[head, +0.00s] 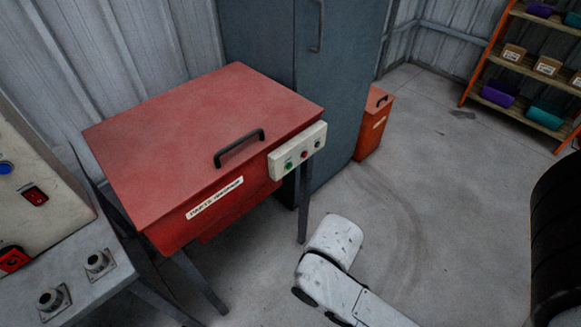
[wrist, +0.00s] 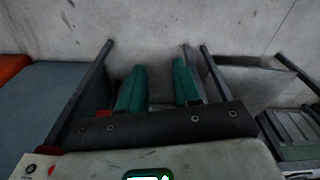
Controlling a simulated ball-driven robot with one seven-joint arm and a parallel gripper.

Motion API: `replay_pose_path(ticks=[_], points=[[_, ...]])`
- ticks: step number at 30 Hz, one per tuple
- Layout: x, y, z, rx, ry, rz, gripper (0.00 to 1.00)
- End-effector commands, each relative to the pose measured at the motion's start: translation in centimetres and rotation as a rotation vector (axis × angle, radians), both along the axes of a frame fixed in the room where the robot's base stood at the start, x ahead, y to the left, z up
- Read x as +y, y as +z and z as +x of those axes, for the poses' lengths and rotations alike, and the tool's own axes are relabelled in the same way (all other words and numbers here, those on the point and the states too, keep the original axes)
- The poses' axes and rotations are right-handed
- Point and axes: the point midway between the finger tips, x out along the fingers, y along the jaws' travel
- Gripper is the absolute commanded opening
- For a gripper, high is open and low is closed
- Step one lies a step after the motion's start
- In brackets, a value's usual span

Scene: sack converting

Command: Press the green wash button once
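The red parts washer (head: 200,140) stands on legs, its lid down, with a black handle (head: 240,147) on top. A cream control panel (head: 297,151) is on its right front corner. The green button (head: 288,164) is the leftmost on the panel, beside a red button (head: 304,153) and a dark one (head: 317,144). My gripper (wrist: 159,78) shows in the wrist view with two teal fingers apart and nothing between them. A pale surface with a red button (wrist: 52,170) shows at lower left there; I cannot make out the green button. The head view does not show the fingers.
A blue-grey cabinet (head: 340,90) stands behind the washer, with an orange bin (head: 373,124) beside it. A grey console (head: 60,265) with knobs is at left. An orange shelf rack (head: 530,75) is at far right. Open concrete floor (head: 430,160) lies right of the washer.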

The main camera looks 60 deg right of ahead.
Motion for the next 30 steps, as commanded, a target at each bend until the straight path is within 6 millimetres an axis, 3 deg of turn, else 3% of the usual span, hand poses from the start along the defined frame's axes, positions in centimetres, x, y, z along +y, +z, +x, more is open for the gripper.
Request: replay_pose_path(ticks=[10,30], points=[[0.0,0.0,0.0,0.0,0.0,0.0,0.0],[0.0,0.0,0.0,0.0,0.0,0.0,0.0]])
